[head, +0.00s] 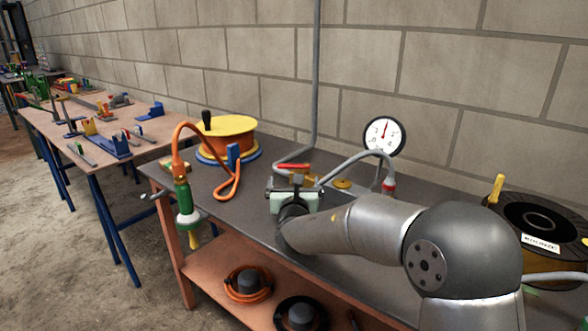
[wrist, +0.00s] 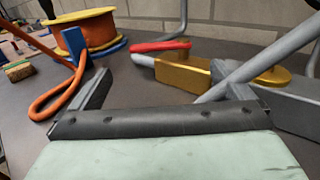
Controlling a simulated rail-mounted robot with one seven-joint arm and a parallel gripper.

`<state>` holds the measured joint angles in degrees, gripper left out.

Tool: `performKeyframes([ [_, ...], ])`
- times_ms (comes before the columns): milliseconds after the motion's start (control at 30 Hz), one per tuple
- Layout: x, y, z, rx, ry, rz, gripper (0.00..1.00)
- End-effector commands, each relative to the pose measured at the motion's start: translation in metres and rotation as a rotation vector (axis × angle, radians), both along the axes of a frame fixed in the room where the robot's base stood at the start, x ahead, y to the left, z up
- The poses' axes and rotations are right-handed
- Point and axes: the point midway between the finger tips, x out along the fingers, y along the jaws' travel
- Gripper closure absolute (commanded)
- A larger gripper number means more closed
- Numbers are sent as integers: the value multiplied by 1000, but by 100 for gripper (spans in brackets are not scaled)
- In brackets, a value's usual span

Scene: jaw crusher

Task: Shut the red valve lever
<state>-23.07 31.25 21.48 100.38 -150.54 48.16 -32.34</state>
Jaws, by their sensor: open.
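In the wrist view the red lever (wrist: 160,46) points left from the brass valve body (wrist: 185,75), which sits on a grey pipe. My gripper (head: 297,182) is open, and it also shows in the wrist view (wrist: 166,75) with its two dark fingers spread wide. The lever and brass body appear between and beyond the fingers. Nothing is held. The exact gap between fingers and lever cannot be told.
An orange hose (head: 233,180) loops beside a yellow reel (head: 228,138) to the left. A pressure gauge (head: 384,136) stands behind to the right. A black reel (head: 535,222) sits at the far right. Grey hoses cross near the valve, and a block wall closes the back.

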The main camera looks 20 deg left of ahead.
Motion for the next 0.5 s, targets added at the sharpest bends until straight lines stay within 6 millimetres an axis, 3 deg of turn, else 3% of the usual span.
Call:
performKeyframes([
  [300,61,21,0,0,0,-1,0],
  [500,81,29,1,0,-1,-1,0],
])
